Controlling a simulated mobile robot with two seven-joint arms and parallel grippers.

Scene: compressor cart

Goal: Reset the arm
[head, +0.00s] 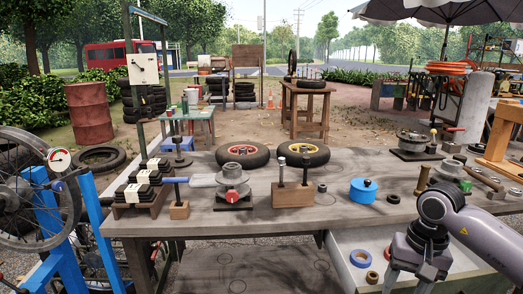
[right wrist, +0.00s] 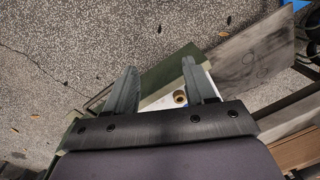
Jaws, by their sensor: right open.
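My right arm (head: 477,230) comes in from the right edge of the head view, bent at a rounded joint. My right gripper (head: 405,281) points down over the front right of the workbench, above the open white drawer. In the right wrist view the two fingers of the gripper (right wrist: 160,65) are spread apart with nothing between them. Below them show the ground, part of the drawer and a small tan roll (right wrist: 180,96). My left arm and gripper are not in view.
The wooden workbench (head: 345,168) carries a blue round container (head: 363,190), a wooden block with upright tools (head: 292,194), two small wheels (head: 243,156) and several metal parts at right. A wheel on a blue stand is at left.

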